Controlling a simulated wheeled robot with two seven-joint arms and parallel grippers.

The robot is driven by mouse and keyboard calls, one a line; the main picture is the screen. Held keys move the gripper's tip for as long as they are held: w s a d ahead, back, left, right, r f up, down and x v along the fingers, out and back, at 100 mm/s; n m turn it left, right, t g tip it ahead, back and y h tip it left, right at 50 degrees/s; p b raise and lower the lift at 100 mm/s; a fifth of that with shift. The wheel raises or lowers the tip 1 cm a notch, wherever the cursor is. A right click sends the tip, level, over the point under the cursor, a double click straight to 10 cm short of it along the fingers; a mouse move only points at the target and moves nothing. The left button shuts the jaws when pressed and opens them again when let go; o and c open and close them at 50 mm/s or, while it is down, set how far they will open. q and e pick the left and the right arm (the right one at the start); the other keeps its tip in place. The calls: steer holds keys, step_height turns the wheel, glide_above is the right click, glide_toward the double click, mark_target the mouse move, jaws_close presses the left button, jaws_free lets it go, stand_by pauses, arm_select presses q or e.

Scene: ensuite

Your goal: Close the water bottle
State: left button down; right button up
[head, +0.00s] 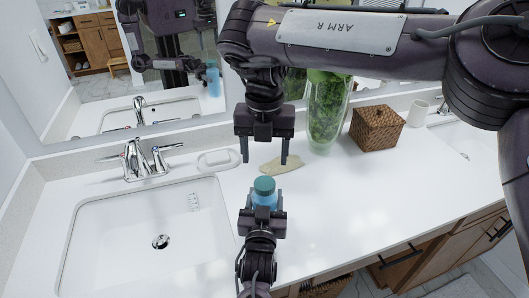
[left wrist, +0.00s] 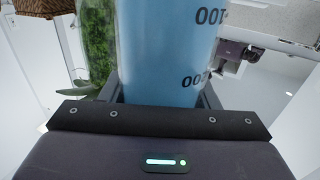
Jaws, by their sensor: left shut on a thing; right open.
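The water bottle (head: 264,200) is light blue with a teal top (head: 264,184), and it looks upright above the counter. My left gripper (head: 262,210) is shut on its body. In the left wrist view the blue bottle (left wrist: 168,50) with printed scale marks stands between the fingers; its top is out of that view. My right gripper (head: 265,162) is open and empty, pointing down just above and behind the teal top. From here I cannot tell whether the teal top is fully seated on the bottle.
A white sink (head: 150,240) with a chrome faucet (head: 140,160) is at left, with a soap dish (head: 217,159) beside it. A beige leaf-shaped dish (head: 282,165), a glass vase of greenery (head: 326,115) and a wicker box (head: 377,128) stand behind. The right front counter (head: 370,205) is clear.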

mark_target(265, 182)
steer(key=shift+f, duration=4)
steer(key=c, duration=1)
steer(key=o, duration=1.1)
steer(key=shift+o, duration=0.2)
steer(key=shift+r, duration=0.15)
step_height(265, 182, up, 12)
arm_select(q)
steer(key=shift+c, duration=2.1)
jaws_free()
